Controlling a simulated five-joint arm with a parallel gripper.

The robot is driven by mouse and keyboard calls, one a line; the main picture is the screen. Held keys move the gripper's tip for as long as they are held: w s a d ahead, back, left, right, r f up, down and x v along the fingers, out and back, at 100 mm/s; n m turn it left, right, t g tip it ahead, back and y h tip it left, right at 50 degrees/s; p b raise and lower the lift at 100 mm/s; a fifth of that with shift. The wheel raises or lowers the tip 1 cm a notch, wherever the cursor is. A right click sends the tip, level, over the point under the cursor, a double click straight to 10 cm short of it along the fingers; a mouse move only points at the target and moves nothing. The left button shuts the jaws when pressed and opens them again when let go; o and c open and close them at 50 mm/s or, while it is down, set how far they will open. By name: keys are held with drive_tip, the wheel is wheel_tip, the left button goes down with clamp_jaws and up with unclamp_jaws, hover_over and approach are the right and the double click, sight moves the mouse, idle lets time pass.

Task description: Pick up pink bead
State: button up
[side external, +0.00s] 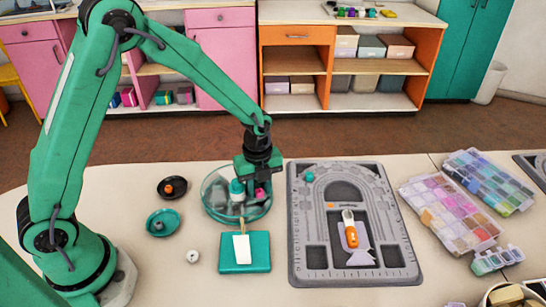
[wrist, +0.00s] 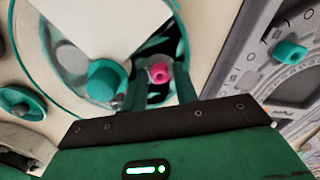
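The pink bead (wrist: 160,74) shows in the wrist view between the two fingers of my gripper (wrist: 160,84), near their tips. The fingers stand apart, with a gap seeming to show on each side of the bead. In the side view my gripper (side external: 250,185) is low over a round clear dish with a teal rim (side external: 222,217), and the pink bead (side external: 260,193) shows at its right finger. Whether the bead touches a finger or the dish floor is hard to tell.
A large teal bead (wrist: 106,80) lies just left of the fingers. A grey bead board (side external: 305,255) is right of the dish. A teal pad (side external: 230,265) with a white card lies in front. Small black (side external: 172,180) and teal (side external: 163,231) dishes are left.

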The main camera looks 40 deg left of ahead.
sight(260, 196)
clamp_jaws()
drive_tip(key=shift+r, duration=0.1)
idle(0.3)
drive_tip(key=shift+r, duration=0.85)
wheel_tip(260, 196, up, 2)
drive_tip(key=shift+r, duration=0.2)
drive_tip(key=s+d+r, duration=0.6)
drive_tip(key=s+d, duration=0.1)
drive_tip(key=d, duration=0.1)
drive_tip(key=shift+s+d+r, duration=0.35)
drive_tip(key=shift+d+r, duration=0.05)
